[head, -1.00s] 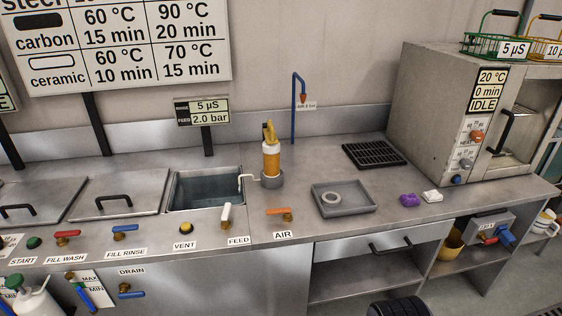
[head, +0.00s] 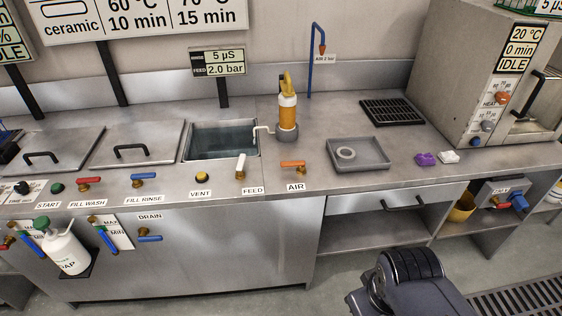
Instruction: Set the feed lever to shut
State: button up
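A display (head: 218,63) behind the open basin reads 5 µS and FEED 2.0 bar. My gripper is not seen in the head view. A dark part of my own body shows at the bottom right, well away from the lever.
The orange air lever (head: 292,166) lies sideways just right of the feed lever. The vent button (head: 201,179) is to its left. An orange-and-white cartridge (head: 287,112) stands behind it. A grey tray (head: 358,154) holds a ring. Floor in front is partly clear.

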aim_at(241, 162)
jog(key=i+j+u, duration=0.35)
jog(key=i+j, duration=0.6)
jog(key=j, duration=0.1)
